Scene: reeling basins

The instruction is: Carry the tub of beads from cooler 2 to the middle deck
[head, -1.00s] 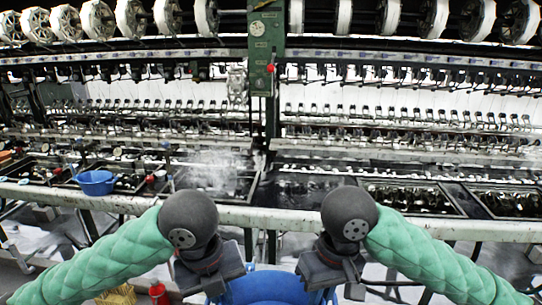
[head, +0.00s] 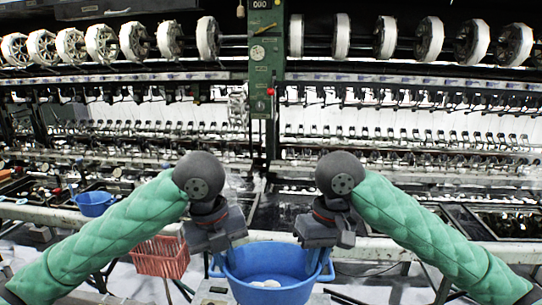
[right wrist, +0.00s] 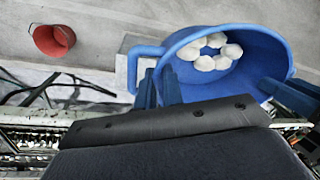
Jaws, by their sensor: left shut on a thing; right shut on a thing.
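The blue tub (head: 268,292) has white lumps (head: 266,284) inside and is at the bottom centre of the head view. My left gripper (head: 214,264) is shut on its left side handle. My right gripper (head: 323,264) is shut on its right side handle. In the right wrist view the tub (right wrist: 262,60) is at the upper right, with several round white lumps on its floor, and my right gripper (right wrist: 157,92) is at its handle. The tub's underside is hidden. I cannot tell which structure is cooler 2 or the middle deck.
The reeling machine, with its row of reels (head: 340,38) and basins, spans the view behind the tub. A small blue bowl (head: 95,204) sits on its left bench. A red crate (head: 160,260) stands below left. The right wrist view shows a red bucket (right wrist: 54,40) on the grey floor.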

